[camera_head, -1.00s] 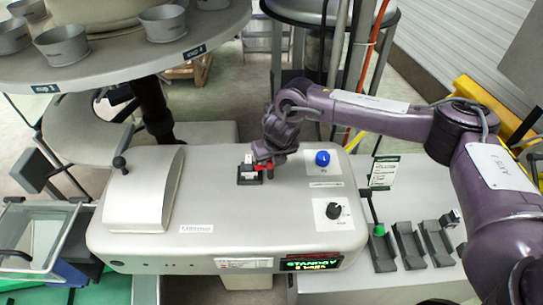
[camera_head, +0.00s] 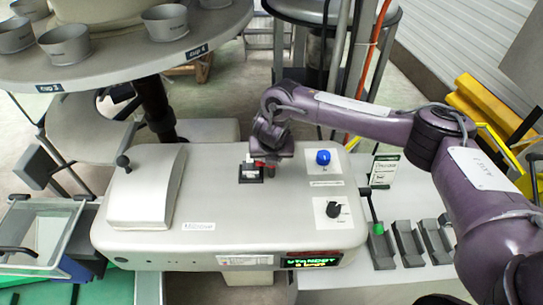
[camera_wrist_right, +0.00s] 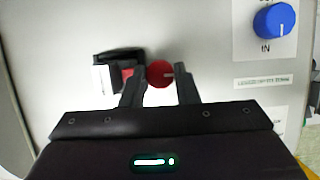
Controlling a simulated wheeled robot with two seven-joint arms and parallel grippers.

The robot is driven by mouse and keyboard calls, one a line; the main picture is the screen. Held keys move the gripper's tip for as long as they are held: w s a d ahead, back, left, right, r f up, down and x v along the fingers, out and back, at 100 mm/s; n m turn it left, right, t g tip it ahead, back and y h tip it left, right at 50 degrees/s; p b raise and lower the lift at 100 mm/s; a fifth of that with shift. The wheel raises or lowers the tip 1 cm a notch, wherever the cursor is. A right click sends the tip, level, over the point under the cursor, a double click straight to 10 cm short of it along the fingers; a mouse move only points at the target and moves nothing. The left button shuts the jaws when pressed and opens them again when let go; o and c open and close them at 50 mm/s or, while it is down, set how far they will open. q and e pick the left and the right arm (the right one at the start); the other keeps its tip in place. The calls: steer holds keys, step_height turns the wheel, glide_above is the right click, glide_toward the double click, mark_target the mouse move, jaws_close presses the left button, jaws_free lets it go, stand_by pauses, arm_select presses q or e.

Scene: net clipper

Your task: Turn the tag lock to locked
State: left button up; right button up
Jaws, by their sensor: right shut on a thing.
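In the head view the holder (camera_head: 250,174) sits on top of the grey machine. My right gripper (camera_wrist_right: 160,88) is shut on the red knob, one finger on each side of it. In the head view the right gripper (camera_head: 270,160) partly covers the knob. My left gripper is not in view.
A blue knob (camera_head: 323,157) and a black knob (camera_head: 333,209) stand to the right on the grey machine (camera_head: 220,190). A lit display (camera_head: 312,261) is on its front. A round table with cups (camera_head: 64,45) is behind left.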

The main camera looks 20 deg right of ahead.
steer(key=o, duration=1)
steer(key=shift+r, duration=0.3)
steer(key=v, duration=0.7)
steer(key=shift+s+r, duration=0.1)
steer(key=shift+s, duration=0.05)
